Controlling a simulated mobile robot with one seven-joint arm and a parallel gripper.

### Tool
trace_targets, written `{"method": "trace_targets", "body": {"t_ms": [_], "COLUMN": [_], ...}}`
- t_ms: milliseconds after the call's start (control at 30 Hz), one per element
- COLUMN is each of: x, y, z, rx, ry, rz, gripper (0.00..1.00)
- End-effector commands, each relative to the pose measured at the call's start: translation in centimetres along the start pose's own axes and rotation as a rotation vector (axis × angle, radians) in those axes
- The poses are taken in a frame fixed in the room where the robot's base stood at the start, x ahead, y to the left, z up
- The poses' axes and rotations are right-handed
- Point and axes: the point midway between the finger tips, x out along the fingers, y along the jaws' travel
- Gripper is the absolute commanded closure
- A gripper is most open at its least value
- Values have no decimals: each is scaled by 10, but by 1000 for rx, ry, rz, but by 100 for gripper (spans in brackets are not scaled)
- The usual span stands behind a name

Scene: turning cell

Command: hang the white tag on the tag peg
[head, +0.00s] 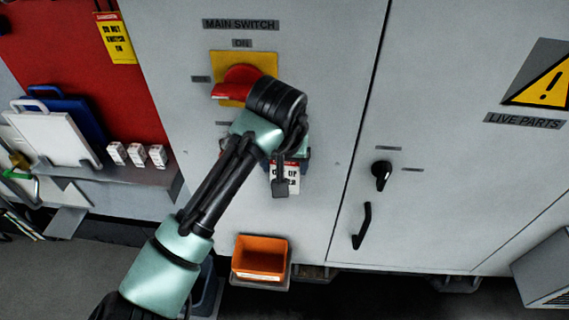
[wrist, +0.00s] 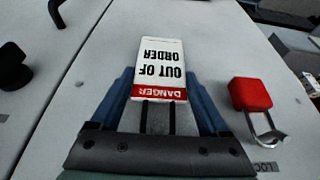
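The white tag (wrist: 158,62) has a red DANGER band and reads OUT OF ORDER; it appears upside down in the wrist view. My gripper (wrist: 160,95) has one blue finger at each side edge of the tag, by the red band, and appears shut on it. In the head view the tag (head: 290,178) shows below my wrist, partly covered, in front of the grey cabinet. I cannot make out the tag peg in either view. A red padlock (wrist: 250,94) with a metal shackle is beside the tag in the wrist view, apart from it.
The main switch's red handle (head: 232,90) on its yellow plate (head: 228,62) is just left of my wrist. An orange bin (head: 260,258) is below. A black door handle (head: 362,226) and knob (head: 381,174) are on the right. A shelf (head: 150,177) holds small white boxes.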

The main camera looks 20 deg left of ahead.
Motion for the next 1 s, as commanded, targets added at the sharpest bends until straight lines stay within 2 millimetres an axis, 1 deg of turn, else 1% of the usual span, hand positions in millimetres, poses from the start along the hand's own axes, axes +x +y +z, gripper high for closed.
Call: {"method": "trace_targets", "body": {"t_ms": [33, 100, 333, 467, 567, 800, 1000], "x": [0, 0, 0, -8, -22, -76, -117], "y": [0, 0, 0, 0, 0, 1, -1], "z": [0, 0, 0, 0, 0, 0, -2], "rx": [0, 0, 0, 0, 1, 3, 2], "ry": [0, 1, 0, 2, 6, 7, 5], "rz": [0, 0, 0, 1, 2, 1, -3], "gripper": [11, 0, 0, 0, 0, 0, 0]}}
